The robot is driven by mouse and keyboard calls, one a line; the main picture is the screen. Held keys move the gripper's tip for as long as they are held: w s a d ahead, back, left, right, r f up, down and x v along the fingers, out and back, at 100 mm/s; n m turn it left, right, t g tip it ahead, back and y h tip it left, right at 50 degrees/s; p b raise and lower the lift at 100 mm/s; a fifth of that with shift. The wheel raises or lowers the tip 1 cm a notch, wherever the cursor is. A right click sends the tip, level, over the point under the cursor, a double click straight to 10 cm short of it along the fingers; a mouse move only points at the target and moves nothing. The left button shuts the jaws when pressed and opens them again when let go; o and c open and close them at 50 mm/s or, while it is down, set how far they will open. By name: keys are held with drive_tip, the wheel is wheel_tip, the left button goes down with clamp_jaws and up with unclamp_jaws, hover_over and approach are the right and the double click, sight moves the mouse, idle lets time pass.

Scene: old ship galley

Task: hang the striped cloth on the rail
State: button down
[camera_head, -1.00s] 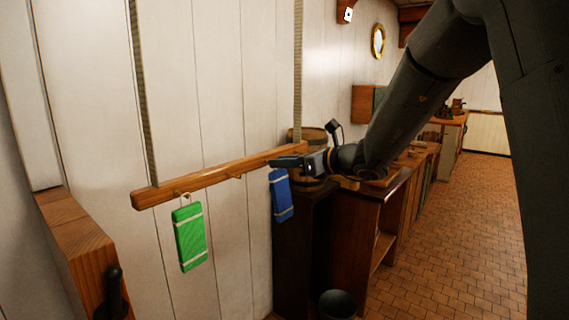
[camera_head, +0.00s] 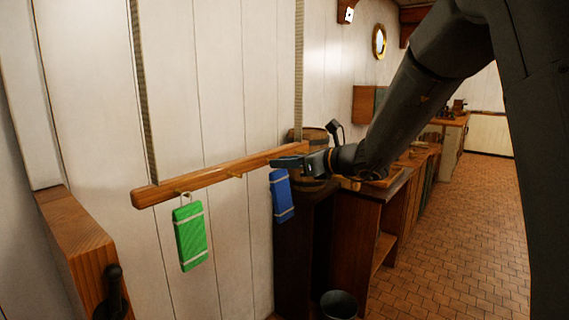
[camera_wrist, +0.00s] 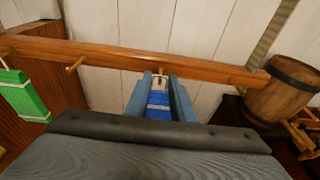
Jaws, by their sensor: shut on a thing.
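A blue cloth (camera_head: 282,197) with pale stripes hangs below my gripper (camera_head: 275,162) at the right part of the wooden rail (camera_head: 215,174). In the wrist view my gripper (camera_wrist: 159,90) is shut on the blue cloth (camera_wrist: 158,103), with its fingers on either side. A pale loop at the cloth's top shows close in front of the rail (camera_wrist: 120,55). I cannot tell whether the loop is around a peg. A green cloth (camera_head: 190,236) with pale stripes hangs by its loop from the left part of the rail, and it also shows in the wrist view (camera_wrist: 22,95).
Bare pegs show on the rail in the wrist view, one left (camera_wrist: 75,64) and one right (camera_wrist: 235,78) of my gripper. A barrel (camera_wrist: 285,90) stands near the rail's right end. Wooden counters (camera_head: 362,215) and a dark bucket (camera_head: 338,304) stand right. The tiled floor (camera_head: 445,250) is open.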

drive_tip(key=c, duration=1.5)
unclamp_jaws()
drive_tip(key=shift+o, duration=0.2)
drive_tip(key=shift+d, duration=0.1)
drive_tip(key=b+v, duration=0.2)
drive_tip(key=v, duration=0.5)
drive_tip(key=s+d+f+n+g+h, duration=0.2)
drive_tip(key=s+f+n+g+h, duration=0.4)
drive_tip(key=s+f+n, duration=0.75)
drive_tip(key=s+d+f+n+g+h, duration=0.2)
drive_tip(key=s+d+f+n+h, duration=0.4)
drive_tip(key=s+d+f+n, duration=0.6)
drive_tip(key=shift+s+d+f+g, duration=0.35)
drive_tip(key=shift+s+f, duration=0.6)
drive_tip(key=shift+s, duration=0.75)
